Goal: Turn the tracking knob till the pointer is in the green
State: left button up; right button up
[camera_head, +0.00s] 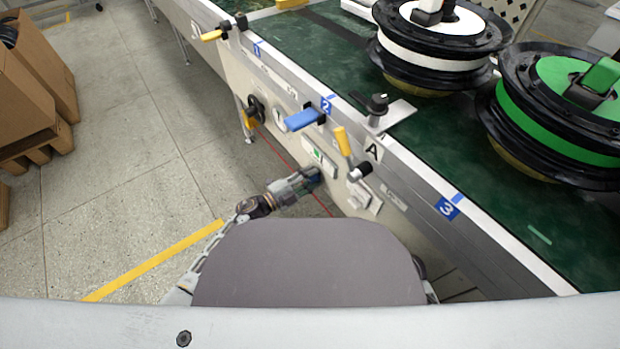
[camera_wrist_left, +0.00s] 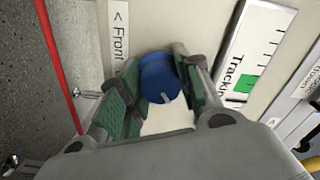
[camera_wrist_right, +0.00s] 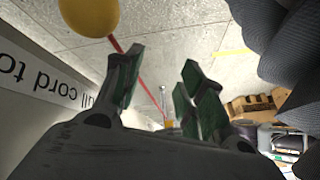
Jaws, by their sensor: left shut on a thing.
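The blue tracking knob (camera_wrist_left: 158,78) is on the pale side panel, with a light mark at its lower edge. My left gripper (camera_wrist_left: 160,82) has its green-padded fingers on both sides of the knob and is shut on it. In the head view the left gripper (camera_head: 314,179) is against the panel and hides the knob's face. My right gripper (camera_wrist_right: 160,80) is open and empty, fingers apart.
A blue handle (camera_head: 303,119) and a yellow-topped lever (camera_head: 343,141) stick out of the panel near the gauge. Black reels, one with a green band (camera_head: 548,123), stand on the green belt. A yellow ball (camera_wrist_right: 90,14) and red cord (camera_wrist_right: 150,88) are near my right gripper.

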dwell(0.4)
pick_arm(q)
jog(key=o, duration=1)
jog(key=shift+o, duration=0.2)
jog(key=v, duration=1.2)
